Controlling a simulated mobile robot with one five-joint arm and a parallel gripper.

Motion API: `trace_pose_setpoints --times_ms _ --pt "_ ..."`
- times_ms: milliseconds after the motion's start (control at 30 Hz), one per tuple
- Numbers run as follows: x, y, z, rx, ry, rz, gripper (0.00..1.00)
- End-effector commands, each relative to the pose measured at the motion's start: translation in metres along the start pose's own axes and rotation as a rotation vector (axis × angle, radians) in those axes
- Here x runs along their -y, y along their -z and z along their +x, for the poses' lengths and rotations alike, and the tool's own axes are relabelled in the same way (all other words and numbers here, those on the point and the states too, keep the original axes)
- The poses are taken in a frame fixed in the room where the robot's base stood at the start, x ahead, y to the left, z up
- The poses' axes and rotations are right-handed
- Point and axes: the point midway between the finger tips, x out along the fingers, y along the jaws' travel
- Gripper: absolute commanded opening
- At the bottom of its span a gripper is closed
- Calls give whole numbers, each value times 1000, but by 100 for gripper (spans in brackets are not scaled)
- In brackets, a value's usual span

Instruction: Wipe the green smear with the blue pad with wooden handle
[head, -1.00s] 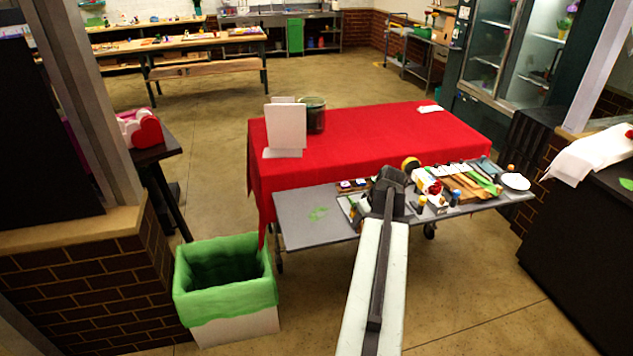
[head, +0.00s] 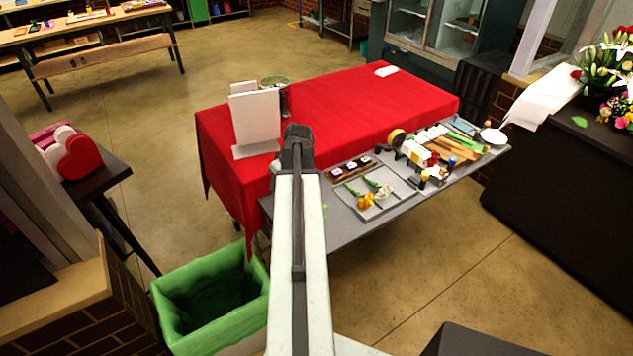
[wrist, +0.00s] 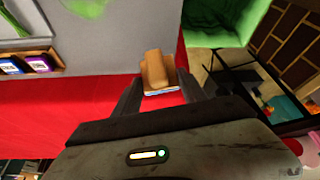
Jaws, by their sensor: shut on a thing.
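My gripper (wrist: 157,88) is shut on the blue pad with wooden handle. The tan wooden handle (wrist: 155,70) sits between the fingers in the wrist view, with a thin blue edge (wrist: 161,92) below it. In that view the pad appears over the edge between the grey table and red cloth; I cannot tell its height. The green smear (wrist: 88,7) lies on the grey table (wrist: 112,32) at the top of the wrist view, apart from the pad. In the head view my arm hides most of the smear and the pad; a green speck (head: 326,206) shows beside the arm.
A grey tray with flowers (head: 374,197) and a crowded row of tools stand right of the arm. A white board (head: 256,122) stands on the red cloth (head: 340,105). A green-lined bin (head: 212,300) is at the table's left end.

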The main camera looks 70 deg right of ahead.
Motion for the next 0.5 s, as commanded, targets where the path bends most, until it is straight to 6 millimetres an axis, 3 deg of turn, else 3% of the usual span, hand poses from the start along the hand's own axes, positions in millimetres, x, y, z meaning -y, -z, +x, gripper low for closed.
trace_pose_setpoints --times_ms 267,367,500 --pt "-4 -4 13 53 28 -72 2" --pt "-20 -21 30 170 70 -213 2" --pt "-47 -55 47 441 99 -558 2"
